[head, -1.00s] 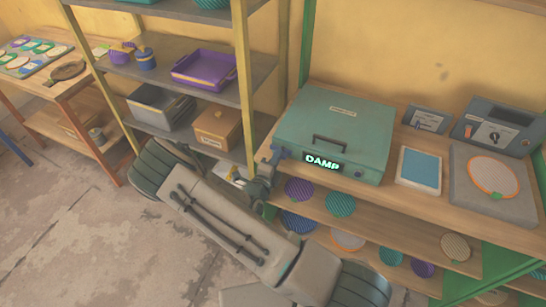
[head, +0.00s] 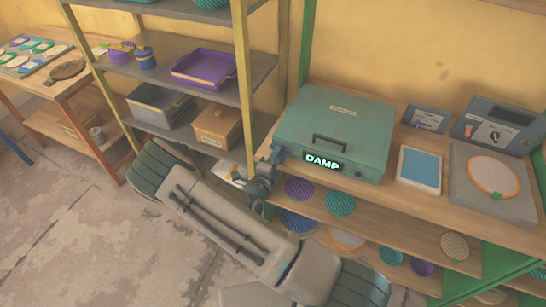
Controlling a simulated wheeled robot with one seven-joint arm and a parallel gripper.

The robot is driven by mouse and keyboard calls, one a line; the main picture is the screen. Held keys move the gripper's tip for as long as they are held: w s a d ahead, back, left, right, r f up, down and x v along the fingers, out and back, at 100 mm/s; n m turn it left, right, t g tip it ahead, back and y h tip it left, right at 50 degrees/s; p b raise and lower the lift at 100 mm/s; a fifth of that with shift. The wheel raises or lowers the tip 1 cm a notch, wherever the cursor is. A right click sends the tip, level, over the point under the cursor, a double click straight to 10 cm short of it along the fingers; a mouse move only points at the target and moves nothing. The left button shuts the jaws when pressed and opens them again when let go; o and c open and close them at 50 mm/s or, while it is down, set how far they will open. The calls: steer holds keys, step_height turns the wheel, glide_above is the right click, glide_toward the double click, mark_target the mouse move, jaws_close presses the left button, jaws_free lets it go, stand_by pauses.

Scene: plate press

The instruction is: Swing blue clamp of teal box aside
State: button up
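The teal box (head: 343,125) sits closed on the wooden bench, with a dark handle on its front part and a glowing "DAMP" display (head: 322,161) on its front face. The blue clamp (head: 278,154) is at the left end of that front face, small and partly covered. My gripper (head: 266,168) is at the clamp, at the box's front left corner. Its fingers are too small and overlapped to tell whether they are open or shut, or whether they touch the clamp.
Right of the box are a blue-topped pad (head: 419,168), a grey plate with an orange-rimmed disc (head: 493,174) and control boxes (head: 497,125). A grey shelf (head: 190,60) with a yellow post stands close left of my gripper. Patterned discs lie on the shelf below.

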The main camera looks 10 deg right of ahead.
steer(key=b+v, duration=0.3)
steer(key=v, duration=1)
steer(key=shift+s+a, duration=0.2)
steer(key=shift+s, duration=0.1)
steer(key=shift+c, duration=0.2)
stand_by(0.7)
